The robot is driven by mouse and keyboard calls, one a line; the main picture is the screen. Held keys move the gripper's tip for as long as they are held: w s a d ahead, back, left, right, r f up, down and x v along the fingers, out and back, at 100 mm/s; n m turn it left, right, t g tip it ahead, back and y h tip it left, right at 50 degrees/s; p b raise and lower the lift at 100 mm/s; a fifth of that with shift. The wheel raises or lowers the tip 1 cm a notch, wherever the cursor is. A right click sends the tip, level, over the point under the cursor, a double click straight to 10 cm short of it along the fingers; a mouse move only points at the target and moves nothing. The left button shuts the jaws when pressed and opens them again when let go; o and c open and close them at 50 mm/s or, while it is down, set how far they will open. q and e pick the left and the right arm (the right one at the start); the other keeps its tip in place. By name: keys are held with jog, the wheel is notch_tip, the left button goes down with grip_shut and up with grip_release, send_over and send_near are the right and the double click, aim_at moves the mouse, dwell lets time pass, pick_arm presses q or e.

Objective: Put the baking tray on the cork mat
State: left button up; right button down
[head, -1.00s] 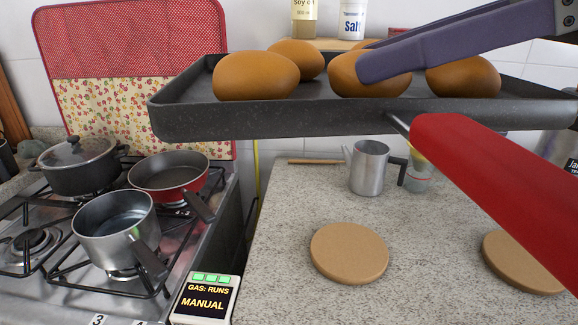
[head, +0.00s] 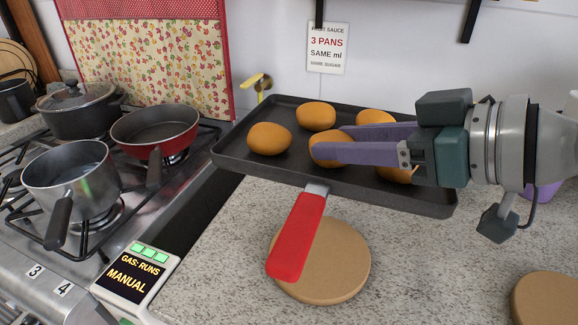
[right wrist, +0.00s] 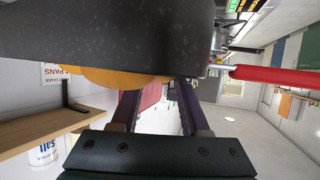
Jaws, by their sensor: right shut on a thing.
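The dark grey baking tray (head: 300,166) is held in the air above the counter, carrying several orange-brown buns (head: 316,116). Its red handle (head: 295,238) sticks out toward me and covers part of a round tan cork mat (head: 335,268) on the counter. The tray appears apart from the mat. My right gripper (head: 320,152) reaches in from the right with purple fingers across the tray, shut on it; the exact grip is unclear. In the right wrist view the tray (right wrist: 110,35) fills the top, close to the fingers (right wrist: 158,105). My left gripper is not in view.
A second round mat (head: 550,298) lies at the lower right. The stove at left bears a steel pot (head: 70,178), a red pan (head: 155,130) and a lidded pot (head: 80,108). A gas panel (head: 135,275) stands at the counter's left edge. Counter between the mats is clear.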

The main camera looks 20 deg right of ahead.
notch_tip(320, 180, down, 11)
jog(key=b, duration=0.4)
jog(key=shift+r, duration=0.2)
jog(key=shift+d+f+b, duration=0.1)
jog(key=shift+f+b, duration=1.05)
jog(key=shift+f, duration=0.85)
jog(key=shift+f, duration=0.1)
jog(key=shift+c, duration=2)
grip_release()
jog(key=shift+s+d, duration=0.1)
jog(key=b+v, duration=0.1)
jog(key=v, duration=0.9)
jog(key=shift+s+d+f, duration=0.15)
jog(key=shift+s+d, duration=0.05)
jog(key=shift+s+d+r, duration=0.25)
jog(key=shift+s+r, duration=0.2)
jog(key=shift+s, duration=0.05)
